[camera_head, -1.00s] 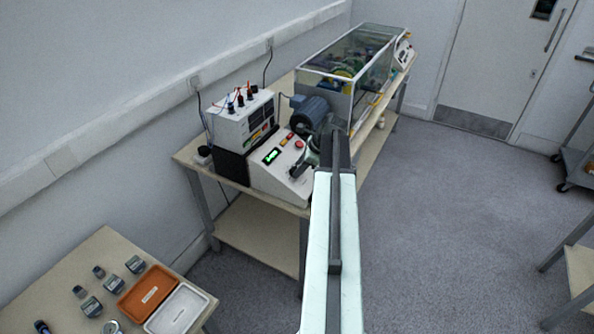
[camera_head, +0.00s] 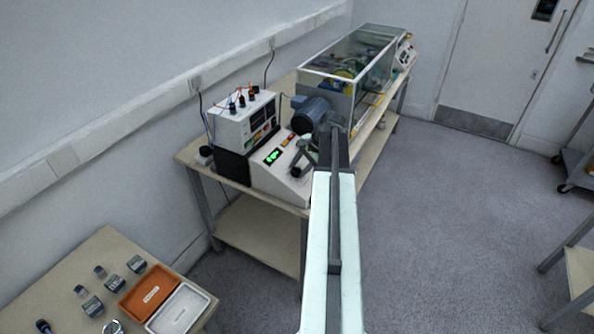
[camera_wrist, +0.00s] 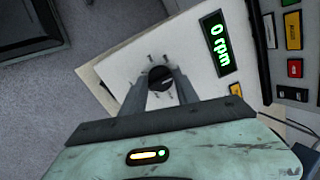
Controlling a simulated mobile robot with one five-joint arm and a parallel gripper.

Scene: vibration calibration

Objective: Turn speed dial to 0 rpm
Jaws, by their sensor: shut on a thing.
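The speed dial (camera_wrist: 160,78) is a dark round knob on the sloped white panel of the control box. Tick marks ring it. My gripper (camera_wrist: 161,84) has one finger on each side of the dial and is shut on it. The green display (camera_wrist: 218,45) beside the dial reads "0 rpm" in the wrist view. In the head view my gripper (camera_head: 299,168) is at the front of the control box (camera_head: 270,181), and the display (camera_head: 273,156) is too small to read there. My gripper partly hides the dial in the head view.
A blue motor (camera_head: 310,113) and a glass-walled enclosure (camera_head: 357,62) stand behind the control box. A white instrument (camera_head: 240,124) with cables stands to its left. A front-left table holds an orange tray (camera_head: 131,303), a white tray (camera_head: 195,296) and metal pieces.

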